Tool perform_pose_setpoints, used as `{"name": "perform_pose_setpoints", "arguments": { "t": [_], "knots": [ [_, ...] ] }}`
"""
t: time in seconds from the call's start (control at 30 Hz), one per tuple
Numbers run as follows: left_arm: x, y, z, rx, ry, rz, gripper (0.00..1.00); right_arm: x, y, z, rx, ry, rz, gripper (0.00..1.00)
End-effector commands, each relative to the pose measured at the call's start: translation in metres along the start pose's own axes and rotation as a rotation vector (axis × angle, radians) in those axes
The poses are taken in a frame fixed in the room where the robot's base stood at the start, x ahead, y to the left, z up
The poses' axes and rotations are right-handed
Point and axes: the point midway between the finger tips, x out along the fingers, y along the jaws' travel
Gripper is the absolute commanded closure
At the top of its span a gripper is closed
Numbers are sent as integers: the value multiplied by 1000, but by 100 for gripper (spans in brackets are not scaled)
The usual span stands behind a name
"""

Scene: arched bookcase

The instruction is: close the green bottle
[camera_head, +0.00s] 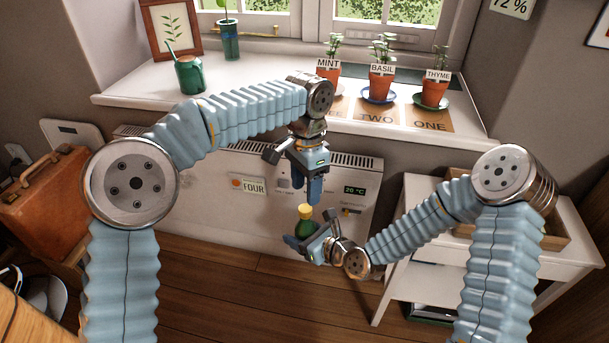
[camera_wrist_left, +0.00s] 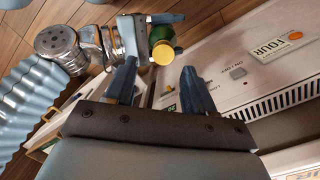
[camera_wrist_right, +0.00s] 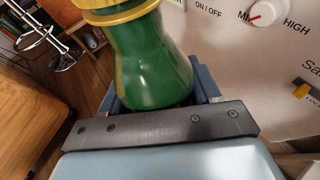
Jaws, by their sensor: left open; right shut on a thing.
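The green bottle (camera_head: 304,228) has a yellow top (camera_head: 305,210) and is held off the floor in front of the heater. My right gripper (camera_head: 309,231) is shut around its body. The right wrist view shows the bottle (camera_wrist_right: 153,65) close up, with yellow at its neck; its upper end is cut off. My left gripper (camera_head: 314,194) is open and empty, pointing down just above the bottle. In the left wrist view the yellow top (camera_wrist_left: 163,54) shows between the open fingers, a little beyond them. I cannot tell how firmly the yellow top sits.
A white heater (camera_head: 215,180) with knobs and a FOUR label stands close behind the grippers. A white side table (camera_head: 415,282) stands at right.

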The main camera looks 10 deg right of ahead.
Motion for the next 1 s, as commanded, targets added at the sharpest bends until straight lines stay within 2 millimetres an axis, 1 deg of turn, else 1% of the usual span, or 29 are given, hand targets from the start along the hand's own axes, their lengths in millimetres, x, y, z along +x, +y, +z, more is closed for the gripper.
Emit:
{"name": "perform_pose_setpoints", "arguments": {
  "t": [0.03,0.1,0.2,0.3,0.4,0.5,0.6,0.9,1.0],
  "knots": [
    [-3,0,0,-143,5,-4,46,0,0,1,-1,-1,0,100],
    [-7,-1,0,-362,12,-3,46,0,0,1,-1,-1,0,100],
    [-12,-2,0,-644,24,0,46,0,0,1,-1,-1,0,100],
    [-16,-3,0,-874,33,4,46,0,0,1,-1,-1,0,100],
    [-19,-4,0,-1040,39,10,46,0,0,1,-1,-1,0,100],
    [-20,-4,0,-1139,44,14,46,0,0,1,-1,-1,0,100],
    [-21,-5,1,-1182,45,16,46,0,0,1,-1,-1,0,100],
    [-21,-5,1,-1188,45,16,46,0,0,1,-1,-1,0,100],
    [-17,-5,0,-1187,45,16,46,0,0,1,-1,-1,0,100]
  ]
}}
